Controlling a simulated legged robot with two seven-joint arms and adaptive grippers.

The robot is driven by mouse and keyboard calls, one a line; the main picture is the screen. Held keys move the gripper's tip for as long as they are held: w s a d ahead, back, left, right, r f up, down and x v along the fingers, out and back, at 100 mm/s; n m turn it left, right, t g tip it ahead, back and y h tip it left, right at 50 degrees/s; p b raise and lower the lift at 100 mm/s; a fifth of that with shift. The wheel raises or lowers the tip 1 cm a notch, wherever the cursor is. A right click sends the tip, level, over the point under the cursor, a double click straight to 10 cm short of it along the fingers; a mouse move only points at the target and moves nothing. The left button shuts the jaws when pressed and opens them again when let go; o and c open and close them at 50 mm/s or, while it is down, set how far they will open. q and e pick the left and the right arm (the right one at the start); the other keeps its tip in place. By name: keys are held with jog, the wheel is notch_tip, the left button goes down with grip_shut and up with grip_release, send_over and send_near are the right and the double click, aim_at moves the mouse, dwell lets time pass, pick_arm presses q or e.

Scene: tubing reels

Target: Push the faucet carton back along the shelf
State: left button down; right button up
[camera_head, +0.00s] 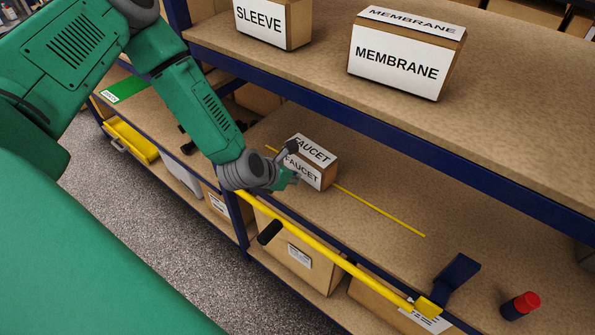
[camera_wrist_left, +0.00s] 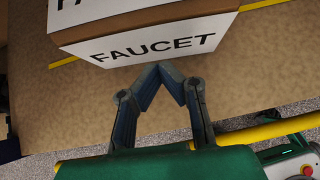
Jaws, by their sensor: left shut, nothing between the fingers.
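The faucet carton (camera_head: 325,174) is a brown box with white FAUCET labels. It stands upright on the lower shelf (camera_head: 385,195), at a thin yellow line (camera_head: 385,213) that shows on both sides of it. My left gripper (camera_head: 290,175) is at its front, over the shelf's front edge. In the left wrist view the fingers (camera_wrist_left: 162,68) are shut and empty, tips together, pointing at the carton's labelled front face (camera_wrist_left: 150,48). The tips are at the lower edge of that face; I cannot tell whether they touch. My right gripper is not in view.
A yellow rail (camera_head: 330,255) runs along the shelf's front edge, with a blue bracket (camera_head: 456,272) at its right. The upper shelf, with a MEMBRANE carton (camera_head: 400,62), overhangs behind.

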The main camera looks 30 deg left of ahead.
aim_at(315, 157)
pick_arm(q)
jog(key=shift+w+d, duration=0.1)
jog(key=shift+w, duration=0.65)
jog(key=w+b, duration=0.1)
jog(key=w, duration=0.1)
jog(key=w+b, duration=0.1)
jog(key=w, duration=0.2)
jog(key=w+d+b, duration=0.1)
jog(key=w, duration=0.1)
jog(key=shift+w+f+b, duration=0.15)
jog(key=shift+w+b, duration=0.15)
jog(key=shift+w, duration=0.1)
jog(key=shift+a, duration=0.1)
